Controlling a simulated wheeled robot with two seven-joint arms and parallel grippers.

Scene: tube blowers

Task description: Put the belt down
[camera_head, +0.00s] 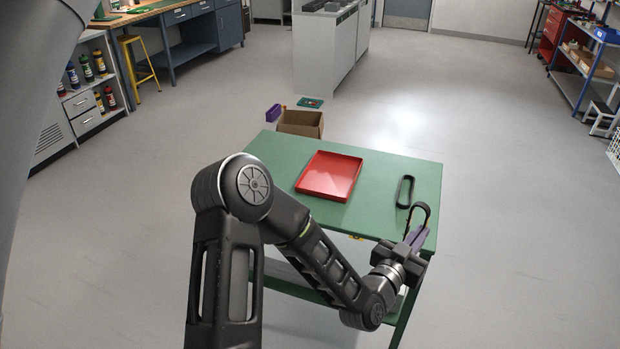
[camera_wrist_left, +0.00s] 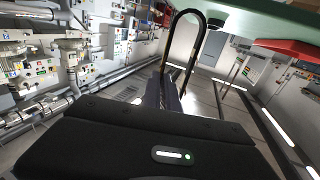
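A black belt (camera_head: 421,204) is in my left gripper (camera_head: 417,237), standing up as a narrow loop above the fingers near the right front corner of the green table (camera_head: 265,150). In the left wrist view, the belt (camera_wrist_left: 197,48) rises from between the left fingers (camera_wrist_left: 168,96), which are shut on its lower end. A second black belt (camera_head: 400,192) lies flat on the table, just behind the held one. My right gripper is not in view.
A red tray (camera_head: 330,176) lies on the table, left of the lying belt. A cardboard box (camera_head: 301,123) stands behind the table's far left edge. The tabletop between the tray and the lying belt is clear.

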